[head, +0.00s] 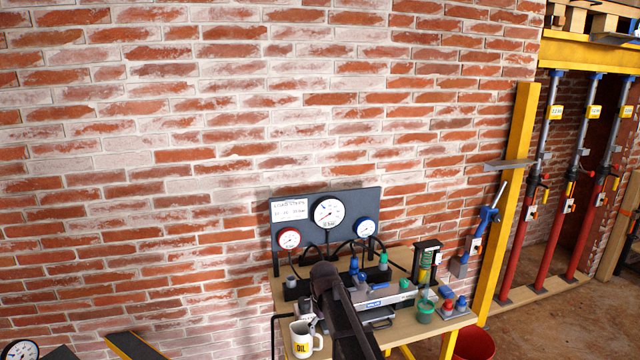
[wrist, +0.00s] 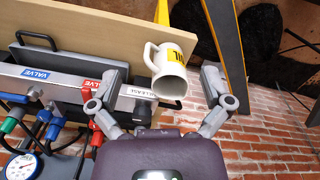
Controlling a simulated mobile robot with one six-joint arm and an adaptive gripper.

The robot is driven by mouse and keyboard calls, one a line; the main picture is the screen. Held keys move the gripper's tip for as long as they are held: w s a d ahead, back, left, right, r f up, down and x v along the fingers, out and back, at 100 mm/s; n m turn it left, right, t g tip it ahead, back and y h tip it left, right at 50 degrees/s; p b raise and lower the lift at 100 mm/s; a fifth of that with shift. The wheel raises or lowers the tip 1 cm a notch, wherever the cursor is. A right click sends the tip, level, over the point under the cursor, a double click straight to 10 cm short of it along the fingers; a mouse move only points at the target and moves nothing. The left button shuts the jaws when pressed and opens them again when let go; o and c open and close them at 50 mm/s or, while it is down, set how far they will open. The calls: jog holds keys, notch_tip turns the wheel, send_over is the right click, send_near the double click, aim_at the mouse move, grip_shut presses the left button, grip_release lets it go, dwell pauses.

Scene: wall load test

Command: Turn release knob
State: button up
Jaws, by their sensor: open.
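In the wrist view my gripper (wrist: 163,78) is open, with its two grey fingers spread wide. A dark release knob (wrist: 143,108) at the end of the grey valve block (wrist: 68,82) shows just inside the left finger, close to the label that seems to read RELEASE. I cannot tell whether the finger touches it. A white mug (wrist: 170,75) with a yellow label shows between the fingertips.
The mug (head: 303,340) stands at the bench's front left. Red (wrist: 91,86), blue and green valve handles line the block. A gauge board (head: 345,240) stands behind, against the brick wall.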

jog(key=s+d+f+m+b, duration=0.2)
jog(key=s+d+m, duration=0.1)
jog(key=s+d, duration=0.5)
jog(key=s+d+f+m+b, duration=0.2)
jog(key=s+d, duration=0.6)
jog(key=s, duration=0.4)
jog(key=shift+s+f+m, duration=0.2)
jog(key=shift+f+m, duration=0.25)
jog(key=shift+m, duration=0.45)
jog(key=shift+a, duration=0.1)
dwell(2.0)
